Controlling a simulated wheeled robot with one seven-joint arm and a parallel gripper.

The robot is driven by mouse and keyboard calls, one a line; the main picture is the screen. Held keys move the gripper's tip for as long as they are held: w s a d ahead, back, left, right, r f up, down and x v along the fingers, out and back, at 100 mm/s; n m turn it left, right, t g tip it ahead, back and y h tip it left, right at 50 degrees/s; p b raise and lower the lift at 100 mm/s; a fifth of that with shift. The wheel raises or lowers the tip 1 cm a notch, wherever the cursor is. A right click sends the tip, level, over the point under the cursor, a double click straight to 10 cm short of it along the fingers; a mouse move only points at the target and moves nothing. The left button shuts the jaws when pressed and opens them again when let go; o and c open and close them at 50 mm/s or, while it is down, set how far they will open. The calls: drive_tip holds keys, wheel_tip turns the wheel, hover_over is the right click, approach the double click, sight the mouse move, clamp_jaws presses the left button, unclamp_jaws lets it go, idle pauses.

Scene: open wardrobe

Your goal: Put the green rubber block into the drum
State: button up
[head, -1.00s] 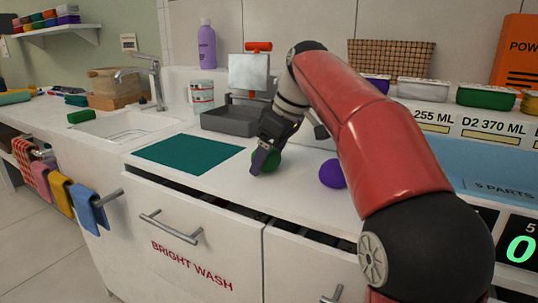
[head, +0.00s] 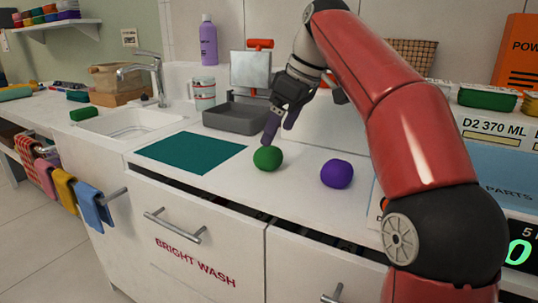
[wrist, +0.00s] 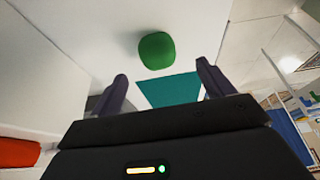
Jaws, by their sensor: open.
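A rounded green lump (head: 268,158) sits on the white counter, between the teal mat and a purple lump (head: 337,173). My gripper (head: 280,133) is open and empty, just above and behind the green lump. In the wrist view the green lump (wrist: 157,50) lies beyond the open fingers, and nothing is between them. A smaller green block (head: 84,114) lies by the sink at the left; I cannot tell which green piece is the rubber block. I cannot make out a drum for certain.
The teal mat (head: 192,152) lies flat and empty. A grey tray (head: 236,117) and a white tub (head: 202,95) stand behind it. The sink (head: 130,124) is at the left. My arm hides part of the right side. The counter's front edge is close to both lumps.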

sight(270, 148)
drive_tip(key=shift+a+f, duration=0.1)
drive_tip(key=shift+f, duration=0.05)
drive_tip(key=x, duration=0.2)
drive_tip(key=b+x, duration=0.1)
drive_tip(key=x, duration=0.2)
drive_tip(key=b+x, duration=0.1)
drive_tip(key=x, duration=0.1)
drive_tip(key=shift+w+f, duration=0.15)
drive_tip(key=shift+w, duration=0.15)
drive_tip(key=c, duration=1.2)
drive_tip(key=shift+c, duration=0.2)
